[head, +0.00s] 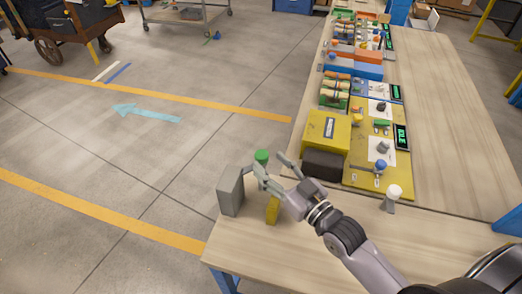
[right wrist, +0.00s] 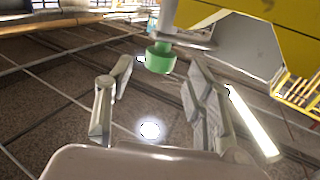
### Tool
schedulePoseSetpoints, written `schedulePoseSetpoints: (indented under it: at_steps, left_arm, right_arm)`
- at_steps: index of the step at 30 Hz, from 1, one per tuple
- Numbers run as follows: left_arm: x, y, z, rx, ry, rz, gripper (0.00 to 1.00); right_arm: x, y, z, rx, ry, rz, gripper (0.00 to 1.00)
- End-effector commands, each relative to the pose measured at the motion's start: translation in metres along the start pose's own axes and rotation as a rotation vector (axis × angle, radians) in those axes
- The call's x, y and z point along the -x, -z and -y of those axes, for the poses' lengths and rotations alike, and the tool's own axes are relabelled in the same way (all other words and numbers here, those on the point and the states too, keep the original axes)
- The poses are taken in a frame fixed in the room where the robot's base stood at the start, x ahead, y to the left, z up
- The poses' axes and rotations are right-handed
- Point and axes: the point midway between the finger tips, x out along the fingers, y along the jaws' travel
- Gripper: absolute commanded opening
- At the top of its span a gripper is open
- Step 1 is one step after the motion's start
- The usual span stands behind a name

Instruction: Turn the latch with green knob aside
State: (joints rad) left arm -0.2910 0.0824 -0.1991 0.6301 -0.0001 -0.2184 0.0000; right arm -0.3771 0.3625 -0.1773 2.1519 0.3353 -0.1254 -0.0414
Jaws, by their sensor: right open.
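The green knob (head: 262,156) stands near the left edge of the wooden table, between a grey upright block (head: 231,192) and my right gripper's fingers. My right gripper (head: 272,167) is open, its arm coming in from the lower right. In the right wrist view the green knob (right wrist: 159,60) sits on a grey stem, between the two spread fingertips of the gripper (right wrist: 157,70). I cannot tell whether either finger touches it. The latch's arm and pivot are mostly hidden by the gripper in the head view. My left gripper is out of view.
A yellow block (head: 272,212) stands just below the gripper. A yellow box (head: 326,131) with a dark front and a yellow board (head: 369,183) with small parts lie behind. A white-topped knob (head: 394,192) stands to the right. The table's right side is clear.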

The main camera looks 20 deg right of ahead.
Motion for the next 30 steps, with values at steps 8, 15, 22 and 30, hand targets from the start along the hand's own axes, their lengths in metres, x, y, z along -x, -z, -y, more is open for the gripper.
schedulePoseSetpoints:
  at_steps: [8, 15, 22, 30]
  left_arm:
    - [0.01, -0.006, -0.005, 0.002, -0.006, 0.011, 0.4]
    - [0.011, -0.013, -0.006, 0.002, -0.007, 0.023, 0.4]
    - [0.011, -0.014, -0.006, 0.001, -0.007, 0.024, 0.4]
    - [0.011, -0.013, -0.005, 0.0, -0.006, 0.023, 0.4]
  right_arm:
    - [-0.041, 0.001, 0.0, -0.001, -0.001, 0.0, 0.49]
    - [-0.049, 0.0, 0.0, 0.0, 0.0, 0.001, 0.49]
    - [-0.049, -0.001, 0.0, 0.0, 0.0, 0.001, 0.46]
    - [-0.048, -0.001, 0.0, 0.0, 0.0, 0.001, 0.28]
